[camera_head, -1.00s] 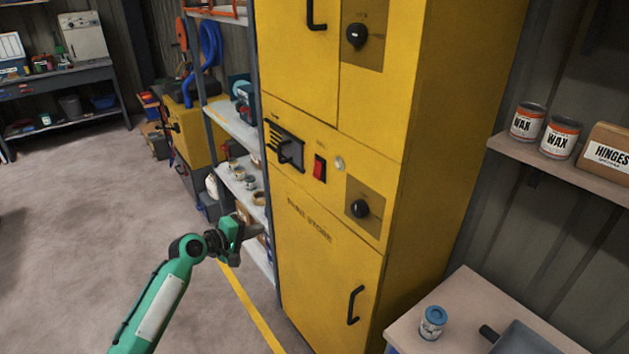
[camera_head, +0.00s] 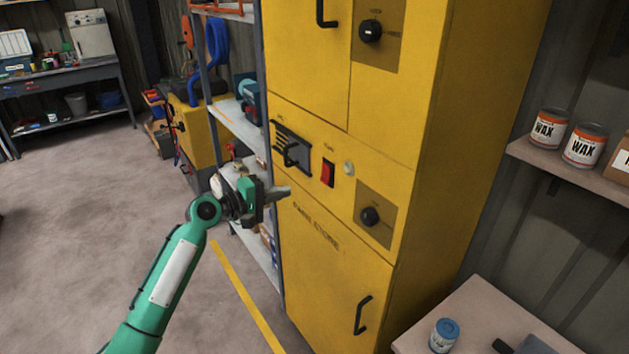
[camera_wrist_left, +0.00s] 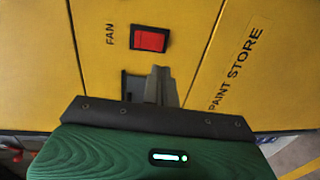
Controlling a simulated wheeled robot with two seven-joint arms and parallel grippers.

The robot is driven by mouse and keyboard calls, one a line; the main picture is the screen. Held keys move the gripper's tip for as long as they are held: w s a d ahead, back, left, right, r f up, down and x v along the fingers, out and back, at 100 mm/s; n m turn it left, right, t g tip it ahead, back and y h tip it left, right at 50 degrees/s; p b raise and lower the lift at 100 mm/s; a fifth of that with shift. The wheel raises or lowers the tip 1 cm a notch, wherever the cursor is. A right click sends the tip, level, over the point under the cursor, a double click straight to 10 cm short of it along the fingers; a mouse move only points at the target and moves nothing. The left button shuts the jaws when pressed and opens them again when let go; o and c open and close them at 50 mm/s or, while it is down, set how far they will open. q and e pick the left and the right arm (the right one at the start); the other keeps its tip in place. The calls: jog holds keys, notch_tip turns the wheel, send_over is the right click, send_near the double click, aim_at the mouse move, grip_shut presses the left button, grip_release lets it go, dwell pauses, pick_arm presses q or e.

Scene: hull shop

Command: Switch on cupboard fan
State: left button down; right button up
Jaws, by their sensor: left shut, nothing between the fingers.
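The yellow cupboard (camera_head: 345,280) marked PAINT STORE stands in the middle of the head view. In the left wrist view the red switch (camera_wrist_left: 151,39) lies beside the word FAN, beyond the fingertips. My left gripper (camera_head: 284,191) is shut and empty, in front of the panel, left of and a little below the switch. It also shows in the left wrist view (camera_wrist_left: 160,75). My right gripper is not in view.
Two black knobs (camera_head: 371,31) (camera_head: 370,217) and a lower door handle (camera_head: 363,315) stick out from the cupboard. Shelves (camera_head: 238,130) stand close on its left. A bench (camera_head: 480,310) with a blue-lidded can (camera_head: 444,335) is at lower right. The floor at left is open.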

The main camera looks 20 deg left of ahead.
aim_at(324, 181)
pick_arm(q)
jog(key=p+x, duration=0.3)
jog(key=x, duration=0.6)
jog(key=shift+w+d+r, duration=0.15)
jog(key=shift+w, duration=0.05)
jog(key=shift+w+d+p, duration=0.3)
jog(key=shift+w+p, duration=0.05)
jog(key=shift+f, duration=0.2)
jog(key=shift+w+d+f+b, duration=0.1)
jog(key=shift+b, duration=0.25)
jog(key=shift+w+d+b, duration=0.1)
jog(key=shift+b, duration=0.6)
